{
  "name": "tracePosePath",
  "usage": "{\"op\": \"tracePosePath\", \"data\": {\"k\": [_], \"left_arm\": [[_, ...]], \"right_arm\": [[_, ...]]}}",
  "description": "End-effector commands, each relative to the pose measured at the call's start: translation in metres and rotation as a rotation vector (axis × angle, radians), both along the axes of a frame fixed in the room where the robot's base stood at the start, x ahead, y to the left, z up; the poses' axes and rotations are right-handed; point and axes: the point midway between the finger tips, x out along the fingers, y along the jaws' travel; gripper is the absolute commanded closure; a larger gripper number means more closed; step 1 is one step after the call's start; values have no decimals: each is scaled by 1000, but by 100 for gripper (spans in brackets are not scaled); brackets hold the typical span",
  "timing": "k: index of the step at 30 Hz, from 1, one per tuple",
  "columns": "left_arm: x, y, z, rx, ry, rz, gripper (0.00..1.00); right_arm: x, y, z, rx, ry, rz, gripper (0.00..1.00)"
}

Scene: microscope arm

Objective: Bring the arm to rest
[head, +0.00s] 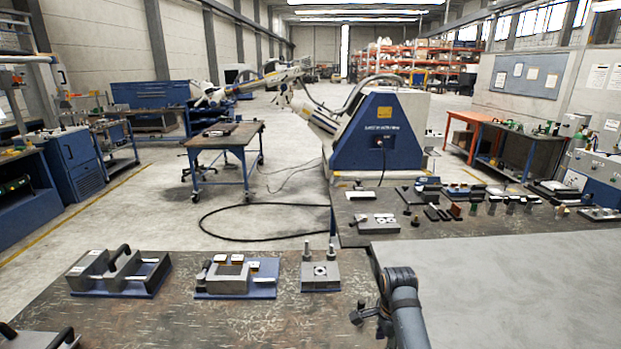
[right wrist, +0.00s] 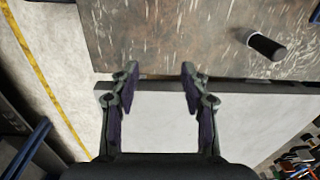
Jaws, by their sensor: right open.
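A large blue machine (head: 380,140) with a sloped body stands beyond the tables in the head view. I cannot tell whether this is the arm the task names. My right gripper (right wrist: 160,72) is open and empty in the right wrist view, its fingers over the edge between a pale slab and a dark worktop. My right arm (head: 405,310) enters the head view from the bottom, over the slab's left edge. My left gripper is not in view.
Metal fixtures on blue plates (head: 120,272) (head: 236,278) (head: 321,272) stand on the near worktop (head: 200,325). The pale slab (head: 520,290) is bare. Small parts crowd the bench behind it (head: 410,232). A black handle (right wrist: 265,45) shows in the right wrist view.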

Motion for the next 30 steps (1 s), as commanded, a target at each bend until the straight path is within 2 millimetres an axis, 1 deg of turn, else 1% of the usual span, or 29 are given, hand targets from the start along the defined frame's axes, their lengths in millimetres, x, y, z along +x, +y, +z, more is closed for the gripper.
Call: {"op": "tracePosePath", "data": {"k": [1, 3, 5, 8, 10, 13, 15, 18, 21, 24, 30], "left_arm": [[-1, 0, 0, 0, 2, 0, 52], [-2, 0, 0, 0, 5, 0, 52], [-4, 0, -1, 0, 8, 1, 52], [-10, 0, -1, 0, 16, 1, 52], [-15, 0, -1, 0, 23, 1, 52], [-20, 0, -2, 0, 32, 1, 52], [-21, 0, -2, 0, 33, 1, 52], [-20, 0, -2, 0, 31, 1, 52], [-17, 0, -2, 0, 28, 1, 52], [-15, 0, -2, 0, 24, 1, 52], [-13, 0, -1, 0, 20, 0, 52]], "right_arm": [[-9, -4, -8, -6, -5, 44, 54], [-22, -11, -18, -16, -19, 124, 54], [-35, -17, -27, -28, -33, 204, 54], [-61, -28, -39, -56, -57, 357, 54], [-82, -35, -46, -81, -74, 482, 54], [-113, -45, -52, -124, -97, 676, 54], [-134, -49, -52, -156, -109, 808, 54], [-161, -53, -49, -198, -122, 981, 54], [-183, -55, -43, -236, -131, 1133, 54], [-203, -55, -36, -269, -138, 1269, 54], [-234, -53, -18, -330, -148, 1506, 54]]}}
